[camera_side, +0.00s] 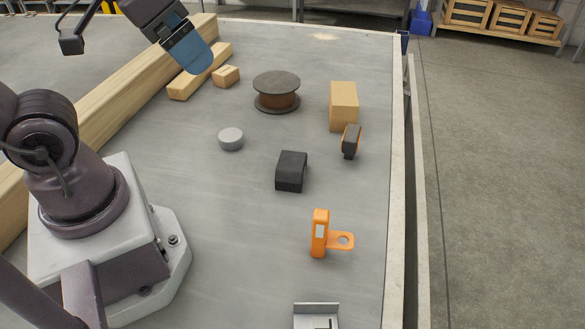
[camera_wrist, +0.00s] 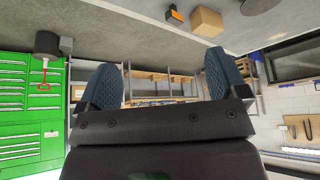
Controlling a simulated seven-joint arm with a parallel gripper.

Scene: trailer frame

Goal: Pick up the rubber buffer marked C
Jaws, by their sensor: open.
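A black block (camera_side: 291,171) with a sloped top lies on the grey deck near the middle of the side view; it looks like a rubber buffer. No letter C is readable on it or on anything else, so I cannot tell which thing is marked C. My gripper (camera_side: 193,55) is at the upper left of the side view, raised above the deck and well apart from the block. In the wrist view, my gripper (camera_wrist: 163,75) shows two blue padded fingers spread apart with nothing between them.
A grey disc (camera_side: 231,139), a cable spool (camera_side: 277,91), a cardboard box (camera_side: 344,105), a black-and-orange item (camera_side: 351,141), an orange piece with a holed tab (camera_side: 320,234) and a metal bracket (camera_side: 316,310) stand around the block. Timber (camera_side: 125,95) runs along the left.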

